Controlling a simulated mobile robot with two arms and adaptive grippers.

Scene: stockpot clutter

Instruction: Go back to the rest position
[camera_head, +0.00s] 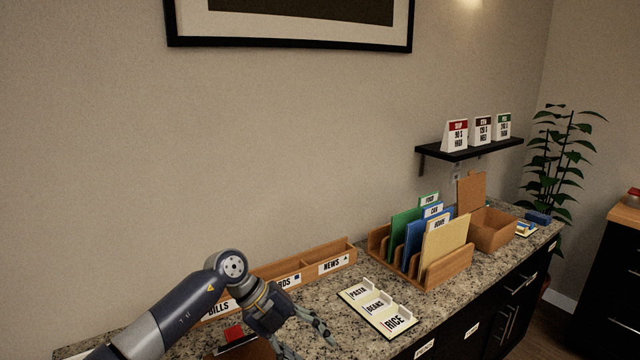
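My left arm comes in from the lower left over the counter. Its gripper (308,345) hangs low above the granite counter (345,272), in front of the wooden sorter and left of the label card. Its fingers are spread and nothing shows between them. The tip of one finger is cut close to the bottom edge. My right gripper is not in view.
A wooden sorter (347,254) labelled BILLS and NEWS stands behind my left arm. A PASTA, BEANS, RICE card (378,309), a folder rack (447,268) and a wooden box (492,232) stand to the right. A red-and-black object (233,333) lies close beside the arm.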

